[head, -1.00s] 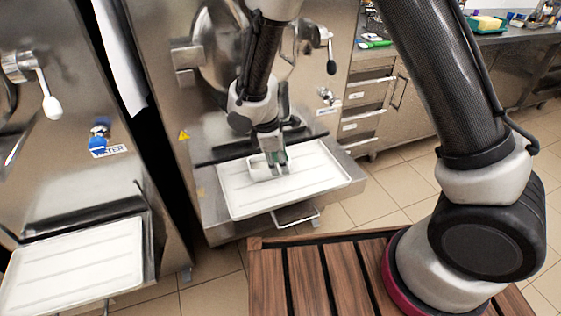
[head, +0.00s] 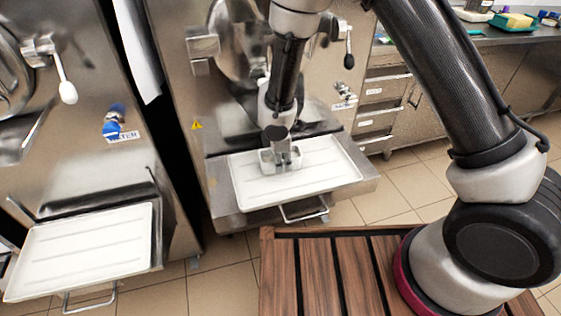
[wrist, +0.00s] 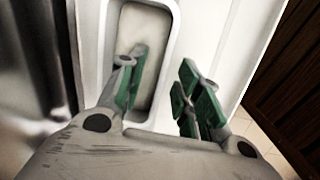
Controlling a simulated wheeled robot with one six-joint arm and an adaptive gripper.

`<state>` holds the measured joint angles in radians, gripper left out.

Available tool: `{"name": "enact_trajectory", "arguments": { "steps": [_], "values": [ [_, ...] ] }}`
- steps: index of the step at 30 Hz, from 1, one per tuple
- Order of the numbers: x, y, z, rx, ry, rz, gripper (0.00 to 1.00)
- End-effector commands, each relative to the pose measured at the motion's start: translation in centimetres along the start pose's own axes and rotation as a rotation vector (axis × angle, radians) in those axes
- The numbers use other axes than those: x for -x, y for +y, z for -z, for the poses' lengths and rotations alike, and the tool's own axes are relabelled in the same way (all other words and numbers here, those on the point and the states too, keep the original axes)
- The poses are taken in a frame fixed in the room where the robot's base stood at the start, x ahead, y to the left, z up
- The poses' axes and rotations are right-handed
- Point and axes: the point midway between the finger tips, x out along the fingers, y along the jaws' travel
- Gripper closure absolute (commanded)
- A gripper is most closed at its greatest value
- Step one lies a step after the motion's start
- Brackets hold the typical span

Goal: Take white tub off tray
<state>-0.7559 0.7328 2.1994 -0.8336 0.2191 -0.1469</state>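The white tub (head: 266,162) sits on the white tray (head: 325,168) below the middle machine. It is a small open rectangular tub, partly hidden by my gripper in the head view. In the wrist view the tub (wrist: 150,28) lies ahead with its open top showing. My gripper (wrist: 168,88) points down at the tub. Its green-padded fingers are apart, the left one over the tub's inside and the right one outside its right wall. The wall lies between them, and I see a gap to the right finger.
A second white tray (head: 85,245) lies empty under the left machine (head: 75,150). The middle machine's front (head: 215,110) stands close behind the tub. A slatted wooden top (head: 335,270) is nearest me. The tray's right side is clear.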

Motion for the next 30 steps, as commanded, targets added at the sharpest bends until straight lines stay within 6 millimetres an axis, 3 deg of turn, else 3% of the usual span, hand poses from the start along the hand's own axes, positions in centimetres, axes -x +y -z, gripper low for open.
{"name": "enact_trajectory", "arguments": {
  "steps": [4,12,18,30],
  "values": [
    [-1.10,-0.06,-0.04,0.000,0.000,0.002,0.66],
    [-1.25,-0.06,0.03,0.000,0.001,0.001,0.66],
    [-1.24,-0.06,0.02,-0.001,0.001,0.001,1.00],
    [-1.19,-0.03,0.02,-0.001,0.001,0.001,1.00]
  ]
}}
